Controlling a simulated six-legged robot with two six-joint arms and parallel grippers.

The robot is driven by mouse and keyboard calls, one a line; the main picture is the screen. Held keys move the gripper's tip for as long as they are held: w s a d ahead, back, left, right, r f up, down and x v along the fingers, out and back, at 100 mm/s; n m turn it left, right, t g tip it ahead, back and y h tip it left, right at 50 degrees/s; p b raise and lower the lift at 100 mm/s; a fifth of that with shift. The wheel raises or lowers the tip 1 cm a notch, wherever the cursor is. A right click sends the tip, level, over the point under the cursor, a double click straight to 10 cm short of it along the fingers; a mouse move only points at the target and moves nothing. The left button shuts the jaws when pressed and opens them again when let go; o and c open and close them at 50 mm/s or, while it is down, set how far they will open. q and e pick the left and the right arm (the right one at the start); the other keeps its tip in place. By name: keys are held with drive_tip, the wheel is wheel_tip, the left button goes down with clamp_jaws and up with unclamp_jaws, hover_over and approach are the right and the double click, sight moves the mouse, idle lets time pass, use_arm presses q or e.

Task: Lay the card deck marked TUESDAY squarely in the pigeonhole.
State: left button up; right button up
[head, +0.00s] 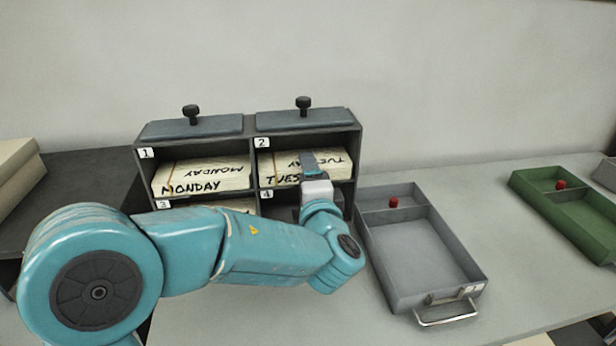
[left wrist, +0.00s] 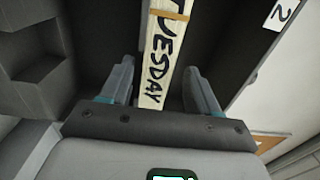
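The TUESDAY deck (head: 280,181), a cream block with black lettering and a band, lies flat in pigeonhole 2 of the dark grey rack (head: 254,165). Its lettered front edge shows in the left wrist view (left wrist: 160,62). My left gripper (head: 310,163) is at the mouth of pigeonhole 2, in front of the deck's right part. In the left wrist view its two fingers (left wrist: 160,88) stand apart on either side of the deck, with a narrow gap showing on each side. My gripper hides part of the deck in the head view. My right gripper is not in view.
The MONDAY deck (head: 200,178) lies in pigeonhole 1, and another deck (head: 235,204) shows in pigeonhole 3. My arm partly hides pigeonhole 4. Knobbed grey lids (head: 305,119) top the rack. An open grey drawer-like tray (head: 420,250) and a green tray (head: 575,210) lie to the right.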

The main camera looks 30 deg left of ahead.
use_arm(q)
drive_tip(key=shift+f, duration=0.1)
drive_tip(key=b+v, duration=0.3)
drive_tip(key=v, duration=1.3)
drive_tip(key=shift+s, duration=0.15)
drive_tip(key=shift+d, duration=0.1)
